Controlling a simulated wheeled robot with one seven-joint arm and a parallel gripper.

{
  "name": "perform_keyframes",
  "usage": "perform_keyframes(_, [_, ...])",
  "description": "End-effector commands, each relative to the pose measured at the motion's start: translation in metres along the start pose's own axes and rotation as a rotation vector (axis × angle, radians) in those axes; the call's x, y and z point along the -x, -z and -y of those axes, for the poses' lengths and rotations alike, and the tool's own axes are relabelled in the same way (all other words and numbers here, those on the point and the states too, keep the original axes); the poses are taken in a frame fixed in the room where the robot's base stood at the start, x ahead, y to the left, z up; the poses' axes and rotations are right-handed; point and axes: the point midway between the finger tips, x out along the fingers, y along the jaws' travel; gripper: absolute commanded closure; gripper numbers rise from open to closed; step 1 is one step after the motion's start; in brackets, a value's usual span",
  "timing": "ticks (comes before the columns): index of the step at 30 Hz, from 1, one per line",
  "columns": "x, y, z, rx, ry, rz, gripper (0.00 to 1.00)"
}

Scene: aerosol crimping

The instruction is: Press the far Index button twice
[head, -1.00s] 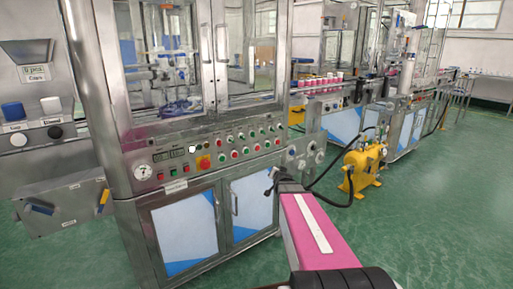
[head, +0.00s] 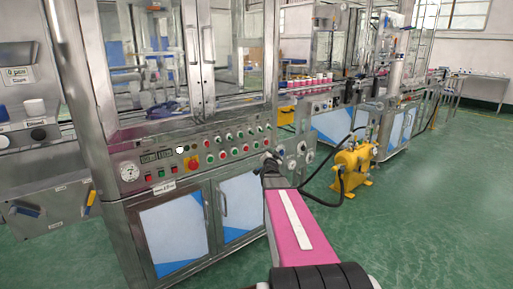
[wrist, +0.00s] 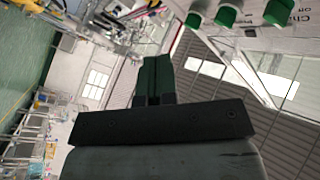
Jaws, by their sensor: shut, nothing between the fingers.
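The control panel (head: 150,192) on the steel machine carries rows of green, red and white buttons and a gauge. Labels are too small to read in the head view, so I cannot tell which is the far Index button. My gripper (head: 270,160) is at the panel's right end, past the green and red rows; its tip is small and dark there. In the wrist view my gripper (wrist: 156,72) has its two dark green fingers together, with nothing between them. Several green buttons (wrist: 226,16) show at the top, apart from the fingers, beside a partly cut-off label.
Glass doors rise above the panel and cabinet doors (head: 180,235) sit below. A yellow pump (head: 353,165) with black hoses stands right of my arm. A conveyor with pink-and-white cans (head: 305,82) runs behind. Green floor (head: 420,230) is open to the right.

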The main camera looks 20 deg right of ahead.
Motion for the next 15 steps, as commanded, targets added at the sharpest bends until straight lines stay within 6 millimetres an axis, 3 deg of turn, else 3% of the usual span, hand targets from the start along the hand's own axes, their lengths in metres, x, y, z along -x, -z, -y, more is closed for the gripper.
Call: perform_keyframes(15, [-0.043, -0.031, 0.029, 0.000, 0.001, 0.001, 1.00])
